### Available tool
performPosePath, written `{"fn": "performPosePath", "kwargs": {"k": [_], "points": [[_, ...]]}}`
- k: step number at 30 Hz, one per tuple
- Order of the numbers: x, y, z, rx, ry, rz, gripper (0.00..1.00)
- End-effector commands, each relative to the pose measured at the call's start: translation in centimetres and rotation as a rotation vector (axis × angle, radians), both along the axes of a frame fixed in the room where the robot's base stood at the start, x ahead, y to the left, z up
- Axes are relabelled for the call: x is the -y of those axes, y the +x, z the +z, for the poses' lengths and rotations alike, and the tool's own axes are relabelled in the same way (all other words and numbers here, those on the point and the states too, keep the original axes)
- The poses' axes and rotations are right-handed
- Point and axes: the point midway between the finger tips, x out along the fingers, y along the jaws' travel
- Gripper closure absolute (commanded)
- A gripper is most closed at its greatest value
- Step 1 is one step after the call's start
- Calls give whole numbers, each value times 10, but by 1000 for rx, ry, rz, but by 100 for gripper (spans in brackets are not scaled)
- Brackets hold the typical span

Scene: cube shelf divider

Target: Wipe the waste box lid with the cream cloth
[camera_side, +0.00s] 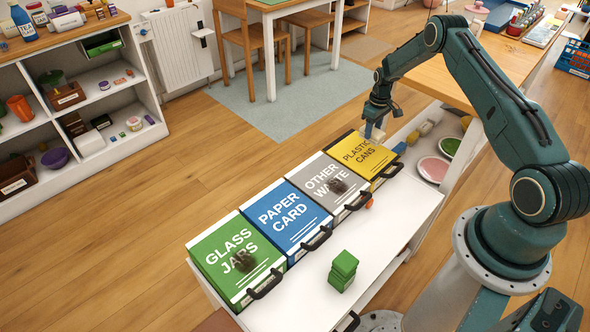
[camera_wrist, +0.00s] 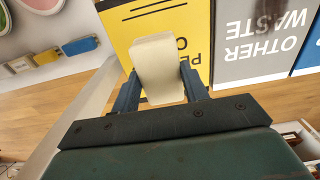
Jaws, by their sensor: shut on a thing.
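My gripper (camera_side: 374,118) is shut on the cream cloth (camera_wrist: 157,66), a folded block between its two blue fingers in the wrist view. In the side view it is above the back edge of the yellow "plastic cans" lid (camera_side: 378,164); I cannot tell if the cloth touches it. Next to it in the row are the grey "other waste" lid (camera_side: 312,168), the blue "paper card" lid (camera_side: 268,225) and the green "glass jars" lid (camera_side: 208,262). A dark smudge (camera_side: 338,186) marks the grey lid and another dark smudge (camera_side: 245,262) marks the green lid. The yellow lid shows no clear smudge.
The boxes stand along a white bench (camera_side: 385,215), their black handles facing its bare strip. Green blocks (camera_side: 342,270) and a small orange-red item (camera_side: 369,204) lie there. A shelf with plates (camera_side: 433,169) is close to the yellow box.

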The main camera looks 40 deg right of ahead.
Motion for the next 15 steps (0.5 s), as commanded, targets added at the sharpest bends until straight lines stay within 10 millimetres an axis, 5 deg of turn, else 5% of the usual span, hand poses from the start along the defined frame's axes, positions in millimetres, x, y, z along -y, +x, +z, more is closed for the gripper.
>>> {"fn": "performPosePath", "kwargs": {"k": [15], "points": [[-10, 4, 0, 0, 0, 2, 88]]}}
